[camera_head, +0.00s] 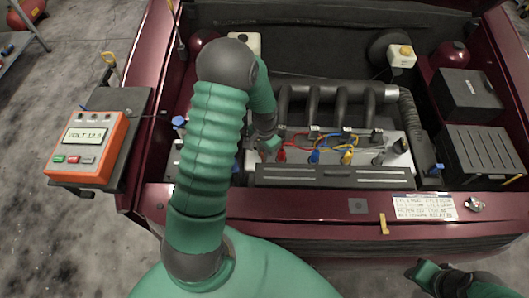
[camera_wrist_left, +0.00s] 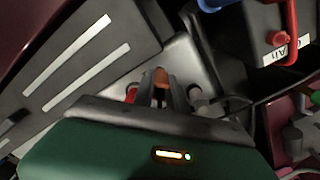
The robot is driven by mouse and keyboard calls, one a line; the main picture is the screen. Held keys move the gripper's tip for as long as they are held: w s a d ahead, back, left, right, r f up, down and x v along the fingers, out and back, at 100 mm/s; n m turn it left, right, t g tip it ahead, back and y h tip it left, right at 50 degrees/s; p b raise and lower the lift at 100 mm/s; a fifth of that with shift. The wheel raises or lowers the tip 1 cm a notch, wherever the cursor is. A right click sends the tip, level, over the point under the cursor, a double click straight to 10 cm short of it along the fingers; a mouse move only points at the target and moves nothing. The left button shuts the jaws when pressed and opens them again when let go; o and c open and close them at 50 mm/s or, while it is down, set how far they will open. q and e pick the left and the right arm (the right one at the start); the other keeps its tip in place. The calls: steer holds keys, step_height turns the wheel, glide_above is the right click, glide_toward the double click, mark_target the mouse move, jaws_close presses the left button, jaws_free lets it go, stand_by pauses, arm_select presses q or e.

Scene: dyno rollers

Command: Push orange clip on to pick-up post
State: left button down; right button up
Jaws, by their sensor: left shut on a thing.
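The orange clip (camera_wrist_left: 161,77) shows in the left wrist view as a small orange tip between my left gripper's fingers (camera_wrist_left: 161,95). My left gripper (camera_head: 272,146) is shut on it, low over the left end of the engine's light-coloured cover. In the head view the clip is too small to make out, and the arm covers part of that area. A red clip (camera_head: 281,155) is just right of the gripper; a red part (camera_wrist_left: 131,93) also shows beside the fingers in the left wrist view. I cannot tell which part is the pick-up post, or whether the clip touches it. My right gripper (camera_head: 428,274) is at the bottom right.
Blue (camera_head: 314,156) and yellow (camera_head: 347,157) clips with wires lie along the engine cover. Black intake pipes (camera_head: 335,102) rise behind. An orange voltmeter (camera_head: 86,146) is on the left. A black battery (camera_wrist_left: 277,28) with a red terminal is at the wrist view's upper right.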

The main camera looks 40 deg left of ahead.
arm_select(q)
steer(key=shift+f, duration=0.15)
steer(key=c, duration=1.3)
jaws_free()
steer(key=shift+o, duration=0.2)
